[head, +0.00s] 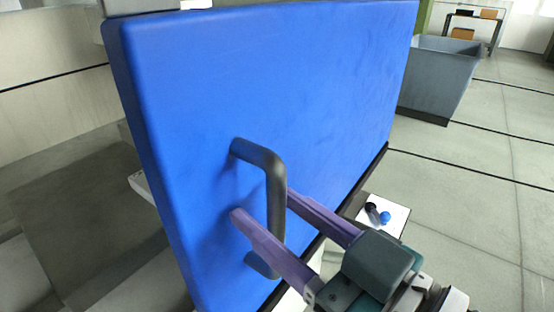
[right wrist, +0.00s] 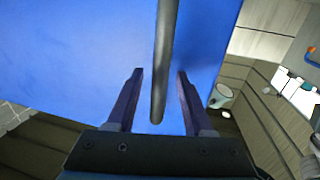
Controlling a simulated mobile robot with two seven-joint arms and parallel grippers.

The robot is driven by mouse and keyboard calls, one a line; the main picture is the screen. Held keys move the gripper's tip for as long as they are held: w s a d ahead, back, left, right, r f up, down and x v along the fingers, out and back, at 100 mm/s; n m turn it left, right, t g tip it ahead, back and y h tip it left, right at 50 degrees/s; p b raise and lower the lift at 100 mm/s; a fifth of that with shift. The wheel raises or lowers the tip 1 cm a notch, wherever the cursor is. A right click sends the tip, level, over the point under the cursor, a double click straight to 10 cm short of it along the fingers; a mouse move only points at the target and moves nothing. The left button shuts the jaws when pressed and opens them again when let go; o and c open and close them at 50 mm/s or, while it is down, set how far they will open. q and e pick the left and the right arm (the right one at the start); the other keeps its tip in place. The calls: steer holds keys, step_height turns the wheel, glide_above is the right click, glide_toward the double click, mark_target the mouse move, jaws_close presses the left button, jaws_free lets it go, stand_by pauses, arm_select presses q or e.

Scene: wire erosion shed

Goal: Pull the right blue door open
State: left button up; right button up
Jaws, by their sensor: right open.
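The blue door (head: 270,80) fills the middle of the head view, seen at an angle, with a dark grey bar handle (head: 275,205) near its left edge. My right gripper (head: 262,203) is at the handle with its two purple fingers open. One finger is on each side of the bar, and a gap shows on both sides. In the right wrist view the handle (right wrist: 165,60) runs between the open fingers, with the blue door (right wrist: 70,50) behind it. My left gripper is not in view.
A grey bin (head: 437,78) stands on the floor at the right, beyond the door. A white surface with small dark and blue items (head: 378,214) lies below the door's right edge. A shelf (head: 475,27) stands at the back right.

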steer(key=shift+c, duration=0.4)
jaws_close()
stand_by(1.0)
